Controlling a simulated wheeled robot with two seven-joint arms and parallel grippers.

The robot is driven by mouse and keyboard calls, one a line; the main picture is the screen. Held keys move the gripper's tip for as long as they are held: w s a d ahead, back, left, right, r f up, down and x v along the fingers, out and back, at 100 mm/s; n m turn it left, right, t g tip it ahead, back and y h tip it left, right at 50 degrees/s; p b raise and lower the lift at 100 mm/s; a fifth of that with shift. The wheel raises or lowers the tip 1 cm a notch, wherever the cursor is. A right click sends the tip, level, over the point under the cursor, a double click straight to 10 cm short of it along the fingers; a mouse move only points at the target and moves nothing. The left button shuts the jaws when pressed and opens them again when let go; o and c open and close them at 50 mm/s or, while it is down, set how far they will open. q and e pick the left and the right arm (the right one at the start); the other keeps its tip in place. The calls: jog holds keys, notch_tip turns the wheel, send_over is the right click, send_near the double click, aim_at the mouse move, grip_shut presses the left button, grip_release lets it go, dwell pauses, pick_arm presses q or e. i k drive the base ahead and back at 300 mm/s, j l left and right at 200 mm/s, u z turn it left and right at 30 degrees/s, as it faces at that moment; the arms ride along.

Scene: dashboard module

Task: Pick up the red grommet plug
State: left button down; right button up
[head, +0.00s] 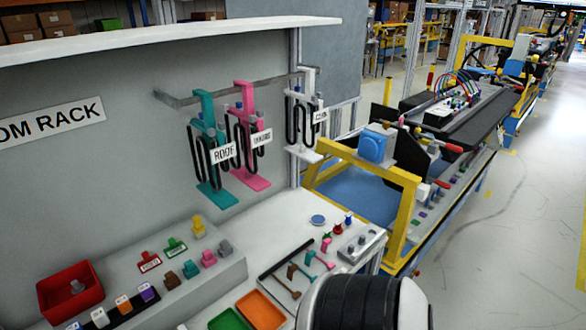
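A small red plug-like piece (337,230) stands on the white bench at its right part, and it looks like the red grommet plug. A dark blue piece (348,221) stands just right of it, and a pink piece (326,244) stands to its lower left. All three are too small for me to tell details. Neither of my grippers shows in the head view. A black and white rounded part at the bottom appears to be one of my own arm links, and it hides the bench's front right edge.
A blue round disc (318,220) lies behind the small pieces. A grey block with knobs (361,246) is to the right. Green (228,320) and orange (261,310) trays lie in front. A red bin (70,292) stands left. Cable loops hang from a rack (225,94) above.

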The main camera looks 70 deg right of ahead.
aim_at(338, 229)
jog(key=z, duration=2.55)
